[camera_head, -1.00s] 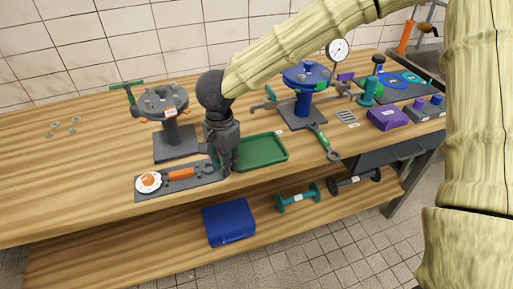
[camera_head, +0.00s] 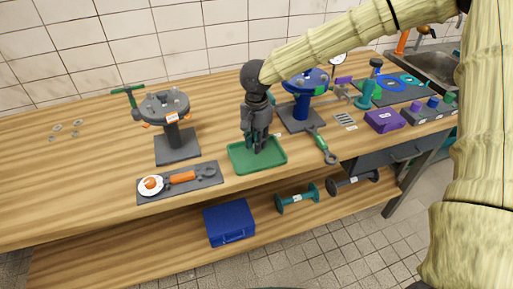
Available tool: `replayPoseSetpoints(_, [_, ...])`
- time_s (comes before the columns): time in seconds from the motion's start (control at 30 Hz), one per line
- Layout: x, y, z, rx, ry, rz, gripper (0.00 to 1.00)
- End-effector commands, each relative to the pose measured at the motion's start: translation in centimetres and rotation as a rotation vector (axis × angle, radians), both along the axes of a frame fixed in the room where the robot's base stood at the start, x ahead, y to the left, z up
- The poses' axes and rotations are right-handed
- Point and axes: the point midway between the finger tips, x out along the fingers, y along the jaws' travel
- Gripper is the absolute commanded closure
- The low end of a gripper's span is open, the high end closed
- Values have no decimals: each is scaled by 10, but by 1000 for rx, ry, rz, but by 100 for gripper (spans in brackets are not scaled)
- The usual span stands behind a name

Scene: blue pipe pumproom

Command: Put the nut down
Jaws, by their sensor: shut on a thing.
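My gripper (camera_head: 256,148) points down over the green tray (camera_head: 275,162) on the workbench, its fingertips at or just above the tray's floor. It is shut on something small. The nut itself is hidden between the dark fingers and cannot be made out. I cannot tell whether the fingertips touch the tray.
A blue pipe stand (camera_head: 302,112) and a green wrench (camera_head: 323,148) are at the right. The bench's left part is mostly clear.

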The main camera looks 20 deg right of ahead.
Motion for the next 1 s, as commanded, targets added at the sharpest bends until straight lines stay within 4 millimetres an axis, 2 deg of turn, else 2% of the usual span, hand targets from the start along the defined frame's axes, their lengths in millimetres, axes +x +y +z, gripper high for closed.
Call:
replayPoseSetpoints(0.23, [0,-1,-32,-2,1,0,100])
replayPoseSetpoints(0.67, [1,-1,-37,1,-1,0,100])
replayPoseSetpoints(0.7, [1,-1,-37,1,-1,0,72])
replayPoseSetpoints(0.77, [1,-1,-37,1,-1,0,61])
replayPoseSetpoints(0.8, [1,-1,-37,1,-1,0,58])
replayPoseSetpoints(1.0, [1,-1,-37,1,-1,0,58])
